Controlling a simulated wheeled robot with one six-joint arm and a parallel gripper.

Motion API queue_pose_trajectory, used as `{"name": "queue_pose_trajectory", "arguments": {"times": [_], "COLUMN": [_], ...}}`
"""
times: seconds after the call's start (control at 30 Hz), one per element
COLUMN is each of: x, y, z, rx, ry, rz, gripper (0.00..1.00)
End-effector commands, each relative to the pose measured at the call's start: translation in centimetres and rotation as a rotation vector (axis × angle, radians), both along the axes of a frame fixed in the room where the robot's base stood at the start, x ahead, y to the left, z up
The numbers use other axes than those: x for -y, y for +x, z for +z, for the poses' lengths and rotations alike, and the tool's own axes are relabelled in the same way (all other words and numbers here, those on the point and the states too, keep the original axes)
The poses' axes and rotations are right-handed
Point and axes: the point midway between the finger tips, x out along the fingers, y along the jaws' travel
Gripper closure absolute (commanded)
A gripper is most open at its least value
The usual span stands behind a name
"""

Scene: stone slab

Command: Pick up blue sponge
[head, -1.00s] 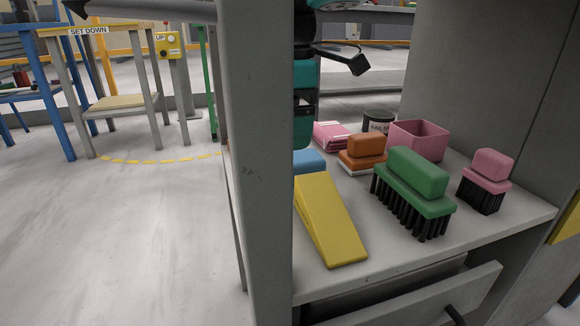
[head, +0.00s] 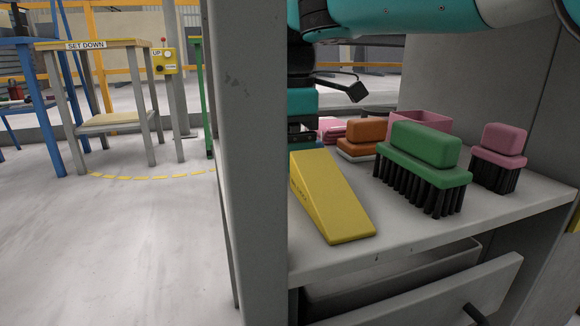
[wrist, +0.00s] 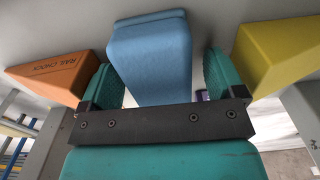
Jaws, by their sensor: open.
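The blue sponge (wrist: 150,60) shows in the wrist view, lying between the two teal finger pads of my gripper (wrist: 160,82). The pads stand apart on either side of it, and I cannot tell whether either one touches it. In the head view the sponge is hidden behind my gripper and the grey post. My arm comes down there just right of the post.
An orange rail chock (wrist: 58,76) and a yellow wedge (wrist: 275,55) flank the sponge. The grey post (head: 245,170) stands close by.

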Motion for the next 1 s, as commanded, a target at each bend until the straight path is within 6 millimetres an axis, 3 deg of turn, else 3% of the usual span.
{"name": "queue_pose_trajectory", "arguments": {"times": [0.13, 0.37, 0.77, 1.0], "x": [0.0, 0.0, 0.0, 0.0], "y": [0.0, 0.0, 0.0, 0.0], "z": [0.2, 0.2, 0.6, 2.8], "rx": [0.001, 0.001, 0.001, 0.001], "ry": [0.0, 0.0, 0.0, 0.0], "rz": [0.0, 0.0, 0.0, 0.0], "gripper": [0.12, 0.64, 0.65, 0.65]}}
